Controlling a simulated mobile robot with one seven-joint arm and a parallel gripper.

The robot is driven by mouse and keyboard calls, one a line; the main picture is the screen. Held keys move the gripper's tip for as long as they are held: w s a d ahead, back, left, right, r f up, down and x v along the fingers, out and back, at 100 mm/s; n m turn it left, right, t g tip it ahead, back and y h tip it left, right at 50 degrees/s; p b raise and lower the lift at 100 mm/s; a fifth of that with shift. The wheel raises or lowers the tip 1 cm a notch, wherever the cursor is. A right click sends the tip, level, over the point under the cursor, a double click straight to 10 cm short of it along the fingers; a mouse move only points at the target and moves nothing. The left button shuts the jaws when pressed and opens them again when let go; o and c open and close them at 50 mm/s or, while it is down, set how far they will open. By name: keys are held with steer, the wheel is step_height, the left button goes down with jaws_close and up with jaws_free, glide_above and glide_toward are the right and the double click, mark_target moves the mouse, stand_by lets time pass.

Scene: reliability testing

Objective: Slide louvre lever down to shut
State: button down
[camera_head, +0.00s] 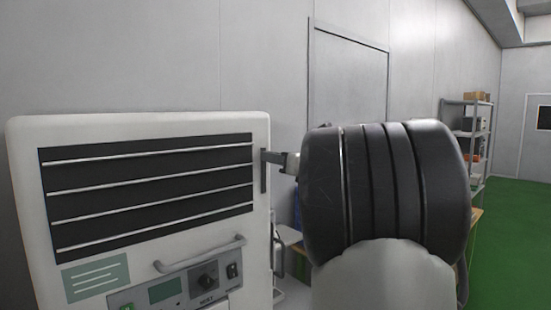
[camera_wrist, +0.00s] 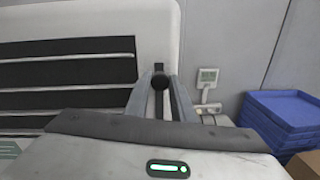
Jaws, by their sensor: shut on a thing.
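The white louvre unit (camera_head: 140,128) stands at left in the head view, with a black louvre panel (camera_head: 150,188) crossed by pale slats. A dark vertical lever slot (camera_head: 263,182) runs on its right side. The lever shows near the upper part of this slot, its end hidden by my gripper (camera_head: 287,161) in the head view. The fingers are shut on the knob.
Below the louvres are a grey bar handle (camera_head: 200,253) and a control panel with a dial (camera_head: 207,281). A shelf (camera_head: 468,135) stands far back beside open green floor.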

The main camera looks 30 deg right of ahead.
steer(key=b, duration=0.6)
glide_toward(264, 187)
steer(key=x, duration=0.4)
steer(key=shift+w+f, duration=0.1)
steer(key=shift+w, duration=0.25)
steer(key=c, duration=1.5)
jaws_free()
steer(key=v, duration=1.7)
steer(key=shift+s, duration=0.3)
